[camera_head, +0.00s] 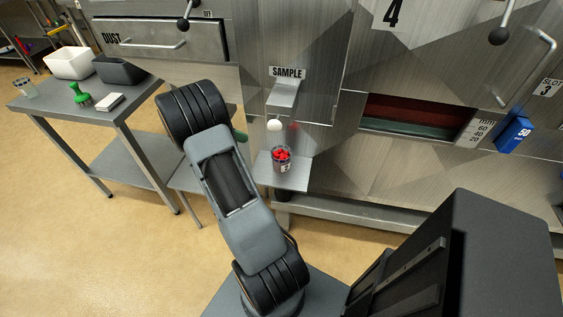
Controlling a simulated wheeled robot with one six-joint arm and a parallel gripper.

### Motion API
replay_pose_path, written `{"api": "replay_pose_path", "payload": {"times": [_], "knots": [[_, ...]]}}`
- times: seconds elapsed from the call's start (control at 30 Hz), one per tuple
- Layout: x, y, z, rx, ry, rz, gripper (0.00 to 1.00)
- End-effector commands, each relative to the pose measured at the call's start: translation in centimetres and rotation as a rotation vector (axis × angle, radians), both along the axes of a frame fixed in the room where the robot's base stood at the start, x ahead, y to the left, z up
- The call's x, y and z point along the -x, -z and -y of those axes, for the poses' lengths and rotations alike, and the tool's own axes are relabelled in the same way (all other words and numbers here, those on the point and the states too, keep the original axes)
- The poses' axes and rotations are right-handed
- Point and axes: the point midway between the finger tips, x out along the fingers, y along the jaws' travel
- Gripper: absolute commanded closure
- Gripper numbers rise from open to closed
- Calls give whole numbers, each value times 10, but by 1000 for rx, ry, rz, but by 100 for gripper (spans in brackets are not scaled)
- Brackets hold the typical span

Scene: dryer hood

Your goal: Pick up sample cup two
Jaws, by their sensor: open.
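A small clear cup (282,161) filled with red pieces stands upright on a small metal shelf (296,180) below the spout marked SAMPLE (285,93). The cup has a pale label with a dark mark that is too small to read, so I cannot tell its number. My arm crosses the middle of the view, just left of the cup and apart from it in the picture. My gripper is not visible. No other cup of this kind shows clearly.
A white knob (274,125) sits just above the cup. A metal side table (42,104) at left holds a white bin (71,63), a dark bin (118,70), a green brush (80,95) and a glass (25,88). A blue box (513,134) is at right. Open floor lies lower left.

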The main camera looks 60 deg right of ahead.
Motion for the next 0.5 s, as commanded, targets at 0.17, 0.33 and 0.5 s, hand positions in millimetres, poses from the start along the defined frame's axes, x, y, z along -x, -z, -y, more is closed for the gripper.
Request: {"api": "replay_pose_path", "payload": {"times": [0.17, 0.33, 0.5], "knots": [[26, 15, 16, -2, 3, -16, 3], [47, 27, 27, -2, 3, -13, 3], [60, 34, 34, -2, 1, -11, 3]]}}
